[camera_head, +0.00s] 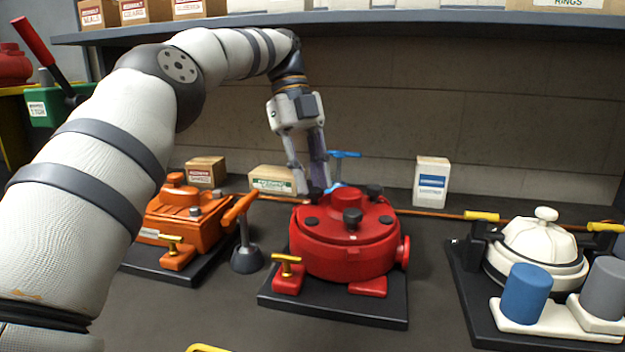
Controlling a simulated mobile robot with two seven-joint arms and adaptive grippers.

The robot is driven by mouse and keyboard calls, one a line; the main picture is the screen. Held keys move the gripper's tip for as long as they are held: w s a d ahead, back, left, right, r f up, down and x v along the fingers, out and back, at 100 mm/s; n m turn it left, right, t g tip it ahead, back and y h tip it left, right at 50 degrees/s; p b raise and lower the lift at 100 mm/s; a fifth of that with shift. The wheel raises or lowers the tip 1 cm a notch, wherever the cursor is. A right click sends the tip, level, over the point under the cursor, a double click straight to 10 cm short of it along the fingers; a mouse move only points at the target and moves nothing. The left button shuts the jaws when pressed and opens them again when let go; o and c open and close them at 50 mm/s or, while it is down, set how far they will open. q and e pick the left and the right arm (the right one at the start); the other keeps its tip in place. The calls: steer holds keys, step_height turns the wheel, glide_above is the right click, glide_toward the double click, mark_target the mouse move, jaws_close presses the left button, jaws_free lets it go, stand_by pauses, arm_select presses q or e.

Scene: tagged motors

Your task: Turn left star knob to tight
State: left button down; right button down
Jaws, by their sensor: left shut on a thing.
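The red round housing (345,252) stands on a black base plate in the middle of the bench. Several dark knobs sit on its top, among them one in the middle (352,217) and one at the right back (374,191). My left gripper (314,190) reaches down from above at the housing's left back edge. Its fingers are shut on a dark knob (312,194) there, which they partly cover. Whether this knob is star-shaped cannot be told. My right gripper is not in view.
An orange motor (185,220) stands left of the red housing, a white domed unit (532,250) right. A blue valve handle (345,154) rises just behind my gripper. A copper pipe (440,213) runs along the back. A shelf (400,22) hangs above.

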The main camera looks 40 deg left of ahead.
arm_select(q)
steer(key=shift+w+r+m, duration=0.1)
steer(key=shift+r+m, duration=0.1)
steer(key=shift+m, duration=0.3)
steer(key=shift+r, duration=0.1)
steer(key=c, duration=1.4)
jaws_free()
steer(key=shift+o, duration=0.2)
